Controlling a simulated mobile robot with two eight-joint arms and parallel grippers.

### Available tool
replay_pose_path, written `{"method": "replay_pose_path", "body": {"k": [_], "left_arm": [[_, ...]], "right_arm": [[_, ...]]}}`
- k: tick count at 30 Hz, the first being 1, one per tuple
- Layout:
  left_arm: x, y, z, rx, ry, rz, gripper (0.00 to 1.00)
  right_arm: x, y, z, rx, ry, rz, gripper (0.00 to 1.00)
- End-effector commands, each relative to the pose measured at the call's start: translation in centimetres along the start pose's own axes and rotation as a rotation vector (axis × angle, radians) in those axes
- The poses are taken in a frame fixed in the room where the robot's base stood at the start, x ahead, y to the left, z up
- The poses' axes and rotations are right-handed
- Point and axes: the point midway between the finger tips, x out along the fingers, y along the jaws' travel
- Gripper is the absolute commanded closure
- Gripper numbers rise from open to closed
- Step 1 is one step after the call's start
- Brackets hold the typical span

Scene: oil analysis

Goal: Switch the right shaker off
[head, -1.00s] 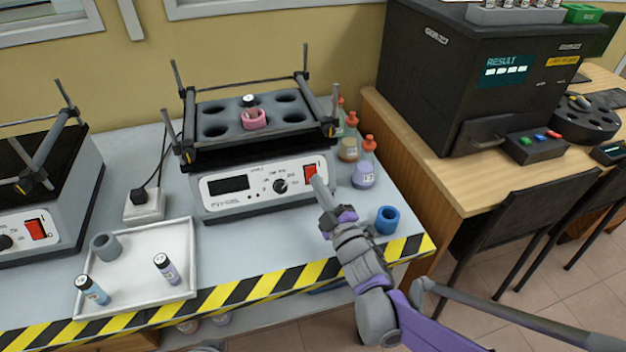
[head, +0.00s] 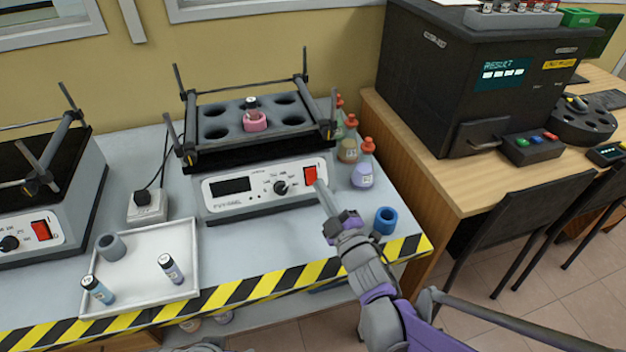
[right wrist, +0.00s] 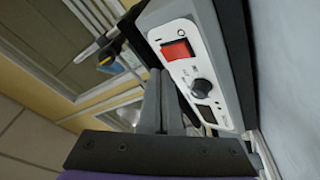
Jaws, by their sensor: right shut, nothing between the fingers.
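The right shaker (head: 262,200) stands on the bench with a dark display, a knob and a red rocker switch (head: 310,176) at the right end of its front panel. A vial in a pink ring sits in its rack. My right gripper (head: 322,186) is shut and empty, its tips at or just in front of the switch; I cannot tell whether they touch it. In the right wrist view the red switch (right wrist: 177,50) shows beyond the shut fingers (right wrist: 163,75), with visible offset from them.
A second shaker (head: 60,235) with its own red switch stands at the left. A white tray (head: 150,240) holds two vials and a grey ring. Bottles (head: 363,172) and a blue ring (head: 386,220) stand right of my gripper. A striped edge borders the bench front.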

Motion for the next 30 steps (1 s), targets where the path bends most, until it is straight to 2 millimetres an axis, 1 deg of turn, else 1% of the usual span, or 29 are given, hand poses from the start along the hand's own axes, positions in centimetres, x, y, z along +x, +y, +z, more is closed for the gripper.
{"method": "replay_pose_path", "body": {"k": [1, 9, 23, 26, 29, 30], "left_arm": [[-0.5, 0.0, -0.1, 0.000, 0.002, 0.000, 0.09], [-1.7, 0.0, -0.4, 0.000, 0.005, 0.000, 0.09], [-1.6, 0.0, -0.4, 0.000, 0.005, 0.000, 0.09], [-1.6, 0.0, -0.4, 0.000, 0.005, 0.000, 0.09], [-1.6, 0.0, -0.4, 0.000, 0.005, 0.000, 0.09], [-1.6, 0.0, -0.4, 0.000, 0.005, 0.000, 0.09]], "right_arm": [[-0.4, 0.5, -0.4, -0.001, 0.000, 0.001, 1.00], [-2.0, 1.6, -1.6, 0.001, 0.000, 0.001, 1.00], [-2.1, 1.6, -1.6, 0.001, 0.000, 0.000, 1.00], [-2.4, 1.9, -1.1, 0.017, -0.031, -0.002, 1.00], [-3.8, 2.9, 0.7, 0.081, -0.146, -0.012, 1.00], [-4.8, 3.4, 1.8, 0.123, -0.220, -0.019, 1.00]]}}
